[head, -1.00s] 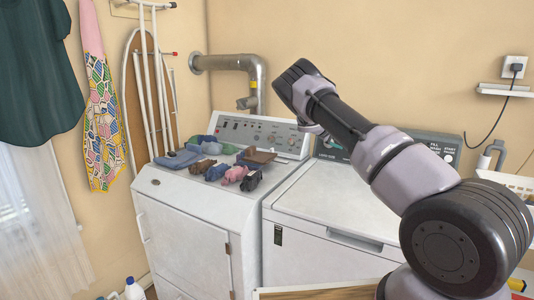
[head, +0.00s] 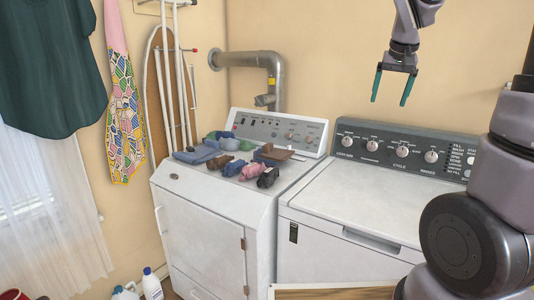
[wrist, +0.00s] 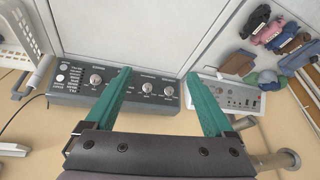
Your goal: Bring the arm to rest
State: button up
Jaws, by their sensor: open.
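My gripper (head: 393,88) hangs high above the back of the white washer (head: 345,203), in front of the wall, with its fingers pointing down. Its two green fingers are apart with nothing between them. In the wrist view my gripper (wrist: 158,85) is open and empty too, with the washer's control panel (wrist: 150,88) behind the fingers. My arm rises at the right of the head view, and its middle part runs out of the frame.
Several small folded clothes (head: 240,165) lie on the dryer (head: 205,225) to the left. A metal duct pipe (head: 250,62) runs along the wall behind it. A white basket (wrist: 18,35) shows in the wrist view. The space around the gripper is clear.

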jog(key=s+a+r+t+y, duration=0.1)
jog(key=s+a, duration=0.4)
jog(key=s, duration=0.5)
jog(key=s+a+t+y, duration=0.1)
jog(key=s+a, duration=0.4)
jog(key=s, duration=0.6)
jog(key=shift+r+y, duration=0.4)
jog(key=shift+w, duration=0.1)
